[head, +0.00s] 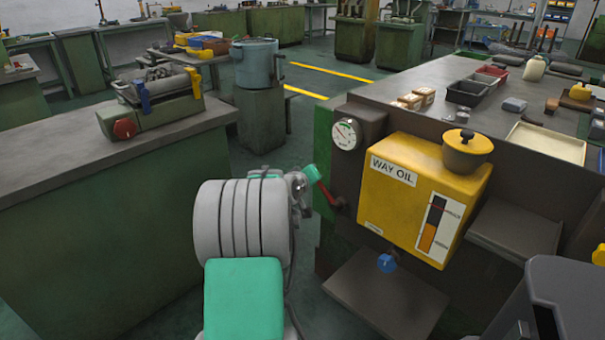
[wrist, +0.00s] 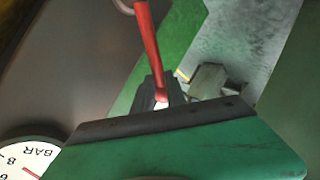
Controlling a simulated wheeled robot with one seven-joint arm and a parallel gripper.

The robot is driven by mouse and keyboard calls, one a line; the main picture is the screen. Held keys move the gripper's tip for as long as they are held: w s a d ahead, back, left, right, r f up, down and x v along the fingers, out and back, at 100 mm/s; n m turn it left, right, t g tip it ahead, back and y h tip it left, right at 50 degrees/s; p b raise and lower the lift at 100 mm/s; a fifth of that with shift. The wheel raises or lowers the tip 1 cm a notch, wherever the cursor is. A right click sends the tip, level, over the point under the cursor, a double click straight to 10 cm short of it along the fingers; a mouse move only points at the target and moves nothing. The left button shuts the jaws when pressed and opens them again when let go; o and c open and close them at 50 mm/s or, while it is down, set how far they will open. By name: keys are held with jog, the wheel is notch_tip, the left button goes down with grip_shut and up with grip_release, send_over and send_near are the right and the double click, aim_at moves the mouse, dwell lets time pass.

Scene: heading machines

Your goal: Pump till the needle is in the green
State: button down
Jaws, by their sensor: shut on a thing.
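A red pump lever (head: 328,196) sticks out from the dark side of the machine, below the gauge. My gripper (head: 313,180) is shut on the lever's upper free end. In the wrist view the red lever (wrist: 147,45) runs down between the fingers of my gripper (wrist: 158,92). The round white pressure gauge (head: 346,133) is on the machine's side, left of the yellow oil tank. It has a small green area, but the needle's exact place is too small to read. The wrist view cuts off the gauge (wrist: 30,160); BAR and a thin red line show there.
The yellow WAY OIL tank (head: 415,190) with a dark-capped filler (head: 466,150) and a blue knob (head: 386,263) is right of the lever. A dark shelf (head: 385,295) juts out below. A green workbench (head: 110,190) stands at left, with open floor between.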

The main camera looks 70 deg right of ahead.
jog(key=shift+w+d+f+n+g+p, duration=0.1)
jog(key=shift+w+d+n+g+p, duration=0.25)
jog(key=shift+w+n, duration=0.1)
jog(key=shift+w, duration=0.1)
jog(key=c, duration=1.4)
grip_release()
jog(key=shift+c, duration=0.2)
jog(key=shift+o, duration=0.4)
jog(key=shift+f, duration=0.2)
jog(key=shift+a, duration=0.15)
jog(key=p+v, duration=0.1)
jog(key=v, duration=0.6)
jog(key=shift+a+r, duration=0.2)
jog(key=shift+r, duration=0.1)
